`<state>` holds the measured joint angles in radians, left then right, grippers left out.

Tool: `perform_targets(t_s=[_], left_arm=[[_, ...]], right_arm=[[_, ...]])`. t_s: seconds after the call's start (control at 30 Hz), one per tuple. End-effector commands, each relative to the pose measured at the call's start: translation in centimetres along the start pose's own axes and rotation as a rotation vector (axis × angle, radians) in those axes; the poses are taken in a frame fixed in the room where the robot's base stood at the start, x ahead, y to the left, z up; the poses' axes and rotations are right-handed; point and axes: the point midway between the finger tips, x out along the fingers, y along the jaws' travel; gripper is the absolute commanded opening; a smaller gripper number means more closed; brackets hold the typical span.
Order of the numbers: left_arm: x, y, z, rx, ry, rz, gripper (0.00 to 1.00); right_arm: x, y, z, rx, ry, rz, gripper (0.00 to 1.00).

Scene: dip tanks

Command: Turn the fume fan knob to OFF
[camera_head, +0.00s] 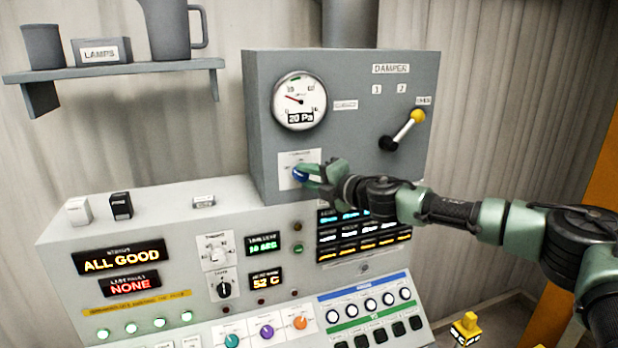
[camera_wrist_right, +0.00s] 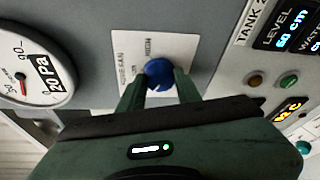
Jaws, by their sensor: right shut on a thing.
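The fume fan knob (camera_head: 300,174) is a blue round knob on a white label plate (camera_head: 286,158), low on the grey upper cabinet. It also shows in the right wrist view (camera_wrist_right: 159,73), where the plate carries the words FAN and HIGH; the rest of the lettering is partly covered or too blurred to read. My right gripper (camera_head: 308,174) reaches in from the right, and its green fingers are shut on the knob, one on each side. In the right wrist view the gripper (camera_wrist_right: 160,90) hides the lower part of the plate. The knob's pointer direction cannot be made out. My left gripper is not in view.
A round gauge (camera_head: 299,101) reading 20 Pa sits above the knob. A damper lever (camera_head: 404,130) with a yellow ball sticks out at the upper right. The console below holds displays, small knobs and buttons. A shelf (camera_head: 112,70) with a jug hangs at the left.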

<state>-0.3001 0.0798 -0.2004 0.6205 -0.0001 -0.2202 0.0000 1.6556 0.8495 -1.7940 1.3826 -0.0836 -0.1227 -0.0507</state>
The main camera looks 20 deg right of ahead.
Motion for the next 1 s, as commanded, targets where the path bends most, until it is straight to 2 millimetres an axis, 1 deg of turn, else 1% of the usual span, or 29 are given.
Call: perform_targets(t_s=[0.47,0.5,0.53,0.57,0.87,1.0], left_arm=[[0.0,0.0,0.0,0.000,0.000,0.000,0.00],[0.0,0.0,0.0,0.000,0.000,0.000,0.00],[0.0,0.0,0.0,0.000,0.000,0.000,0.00],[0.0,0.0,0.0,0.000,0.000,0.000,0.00],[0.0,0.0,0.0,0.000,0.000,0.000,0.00],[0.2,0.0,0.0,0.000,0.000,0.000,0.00]], right_arm=[[0.0,-0.1,-0.2,-0.012,0.003,-0.007,0.00],[0.0,-0.1,-0.2,-0.012,0.003,-0.007,0.42],[0.0,-0.1,-0.2,-0.012,0.003,-0.007,0.50],[0.0,-0.1,-0.2,-0.012,0.003,-0.007,0.55],[0.0,-0.1,-0.1,-0.011,0.002,-0.005,0.55],[-1.0,-0.1,-0.1,-0.012,0.001,-0.004,0.55]])
